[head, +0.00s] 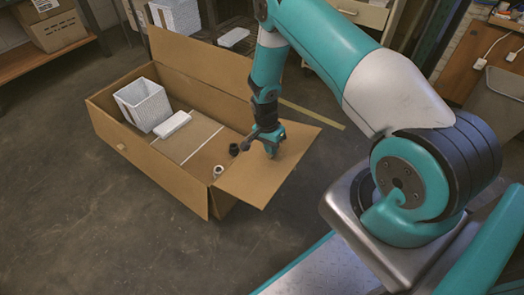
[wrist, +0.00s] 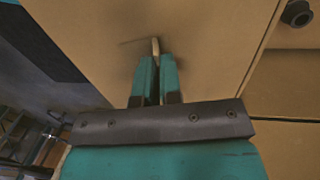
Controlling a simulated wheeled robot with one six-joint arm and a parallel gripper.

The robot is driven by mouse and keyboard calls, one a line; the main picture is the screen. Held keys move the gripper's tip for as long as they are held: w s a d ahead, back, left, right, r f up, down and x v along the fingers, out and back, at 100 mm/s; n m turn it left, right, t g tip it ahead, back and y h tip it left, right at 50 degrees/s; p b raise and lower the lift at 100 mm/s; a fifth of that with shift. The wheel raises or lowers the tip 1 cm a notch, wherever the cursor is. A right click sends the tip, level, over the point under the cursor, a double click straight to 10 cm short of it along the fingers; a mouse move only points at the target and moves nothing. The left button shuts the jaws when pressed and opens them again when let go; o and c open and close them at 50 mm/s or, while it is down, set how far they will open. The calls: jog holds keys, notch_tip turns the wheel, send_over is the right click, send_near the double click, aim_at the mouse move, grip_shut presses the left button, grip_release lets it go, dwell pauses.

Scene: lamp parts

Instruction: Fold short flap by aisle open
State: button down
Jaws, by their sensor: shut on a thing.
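The open cardboard box (head: 105,128) stands on the floor in the head view. Its short flap (head: 250,188) at the right end is folded outward and slopes away from the box. My gripper (head: 270,150) is over this flap. In the wrist view, my gripper (wrist: 157,62) is shut on a small pale tab (wrist: 155,46) that stands out from the flap face (wrist: 100,40). The tab is hidden behind the fingers in the head view.
The long back flap (head: 200,62) stands up. The floor (head: 120,230) in front is clear.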

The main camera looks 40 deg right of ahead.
jog(key=shift+w+a+r+t+p, duration=0.15)
jog(key=shift+w+r+t+p, duration=0.15)
jog(key=shift+w+r, duration=0.5)
jog(key=shift+w, duration=0.1)
jog(key=shift+a+f, duration=0.1)
jog(key=shift+a, duration=0.05)
jog(key=c, duration=1.3)
grip_release()
jog(key=shift+s, duration=0.2)
notch_tip(320, 180, up, 17)
jog(key=w+p, duration=0.2)
jog(key=p, duration=0.2)
jog(key=shift+w+a, duration=0.3)
jog(key=shift+a, duration=0.1)
